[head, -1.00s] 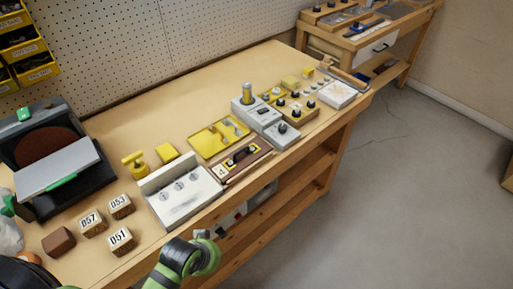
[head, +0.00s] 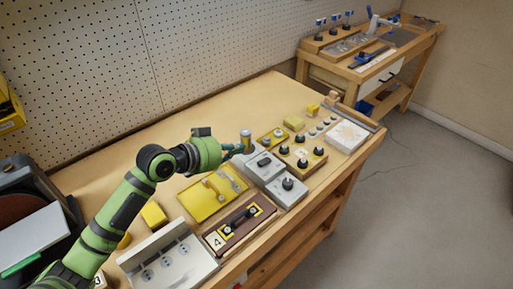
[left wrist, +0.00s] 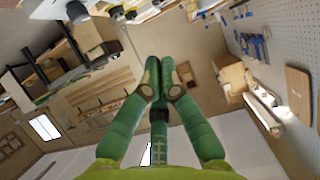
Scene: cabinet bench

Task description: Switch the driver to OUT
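My left arm reaches over the bench from the left, and its gripper (head: 232,150) is beside a short upright grey-and-yellow cylinder (head: 246,141) on a grey box. I cannot tell whether they touch. In the left wrist view the green fingers (left wrist: 160,78) come together at the tips with nothing seen between them. Grey boxes with black knobs stand just right of the gripper: one box (head: 257,173) by the cylinder and one (head: 293,196) in front. I cannot tell which item is the driver, and no OUT marking is readable. My right gripper is not in view.
A yellow tray (head: 203,207), a brown panel marked 4 (head: 225,243) and a white fixture with round sockets (head: 183,271) lie near the front edge. A wooden box with black knobs (head: 313,161) and a white panel (head: 346,137) are farther right. The back strip of bench is clear.

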